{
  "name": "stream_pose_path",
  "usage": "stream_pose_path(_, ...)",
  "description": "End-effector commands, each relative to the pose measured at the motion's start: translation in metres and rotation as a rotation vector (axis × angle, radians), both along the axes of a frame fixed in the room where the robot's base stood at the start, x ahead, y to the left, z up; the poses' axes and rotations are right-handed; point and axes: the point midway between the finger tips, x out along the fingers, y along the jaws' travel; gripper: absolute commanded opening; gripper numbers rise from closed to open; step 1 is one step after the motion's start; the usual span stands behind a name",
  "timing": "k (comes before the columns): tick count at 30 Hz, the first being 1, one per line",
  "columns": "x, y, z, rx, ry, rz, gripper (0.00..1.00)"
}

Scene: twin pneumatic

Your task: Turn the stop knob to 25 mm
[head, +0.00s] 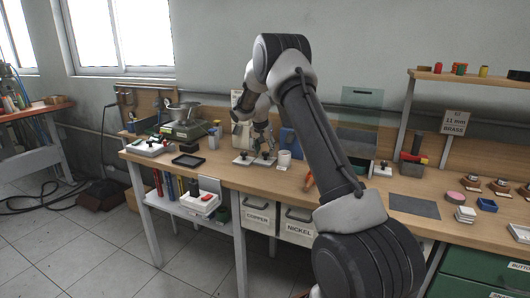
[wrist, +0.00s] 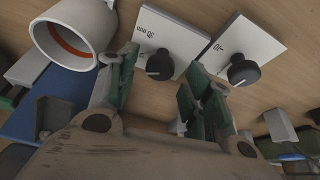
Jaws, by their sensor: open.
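Two white dial plates lie side by side on the wooden bench. In the wrist view, the left plate (wrist: 175,32) reads "30 mm" near one edge and has a black knob (wrist: 160,66). The right plate (wrist: 243,42) shows a partial mark like "10" and has another black knob (wrist: 243,71). My gripper (wrist: 160,92) is open and empty, its fingers on either side of the left knob's line in the picture; contact cannot be told. The knobs' pointer settings are too small to read. In the head view my gripper (head: 263,142) is just above the plates (head: 243,161).
A black tray (head: 188,160) and a scale (head: 183,130) are to the left. Bare bench lies in front of the plates.

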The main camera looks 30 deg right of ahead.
Motion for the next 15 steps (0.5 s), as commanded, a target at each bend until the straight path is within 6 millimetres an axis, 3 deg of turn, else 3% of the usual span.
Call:
stream_pose_path(9,-0.018,0.019,0.066,-0.001,-0.003,0.002,0.50)
stream_pose_path(15,-0.027,0.027,0.092,0.000,-0.003,0.001,0.50)
